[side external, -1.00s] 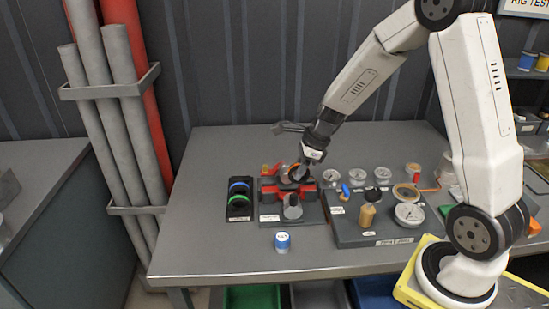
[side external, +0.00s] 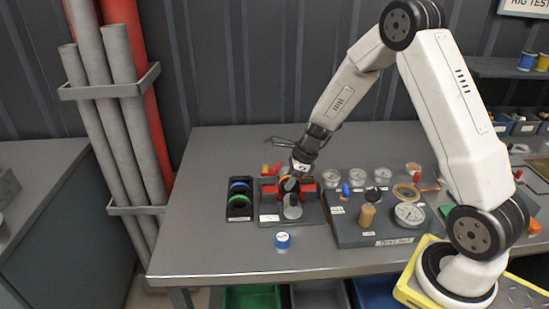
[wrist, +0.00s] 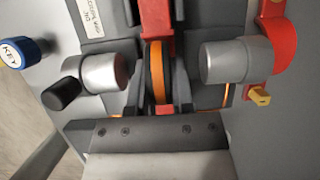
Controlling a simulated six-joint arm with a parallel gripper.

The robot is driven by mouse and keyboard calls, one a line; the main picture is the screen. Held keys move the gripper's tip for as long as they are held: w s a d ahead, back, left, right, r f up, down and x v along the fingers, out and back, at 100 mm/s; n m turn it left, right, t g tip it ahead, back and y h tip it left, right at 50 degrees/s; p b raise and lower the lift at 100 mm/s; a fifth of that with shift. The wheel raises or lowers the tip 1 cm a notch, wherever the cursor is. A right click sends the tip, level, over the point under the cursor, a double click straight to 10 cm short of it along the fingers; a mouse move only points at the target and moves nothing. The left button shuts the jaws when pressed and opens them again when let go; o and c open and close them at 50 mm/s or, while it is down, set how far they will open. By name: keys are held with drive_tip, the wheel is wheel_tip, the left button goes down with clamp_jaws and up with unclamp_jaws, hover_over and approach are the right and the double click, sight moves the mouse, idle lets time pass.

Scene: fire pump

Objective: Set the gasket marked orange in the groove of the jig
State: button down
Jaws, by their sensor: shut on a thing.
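The gasket marked orange (wrist: 157,70) is a dark ring with an orange band, seen nearly edge-on in the wrist view. My gripper (wrist: 159,104) is shut on it, with a finger on either side. In the side view the gasket (side external: 287,179) shows as a small orange arc under my gripper (side external: 291,178). It is low over the jig (side external: 268,217), a dark plate with red blocks and grey cylinders. In the wrist view the gasket lies between two grey cylinders of the jig. The groove is hidden; I cannot tell whether the gasket touches it.
A black rack (side external: 240,213) left of the jig holds blue and green rings. A blue-capped item (side external: 282,241) stands in front. A grey board (side external: 372,233) with gauges and fittings is close on the right. The table's left end is clear.

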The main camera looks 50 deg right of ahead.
drive_tip(key=shift+f, duration=0.6)
drive_tip(key=shift+f, duration=0.15)
drive_tip(key=shift+c, duration=2.4)
unclamp_jaws()
drive_tip(key=v, duration=1.2)
drive_tip(key=shift+a, duration=0.1)
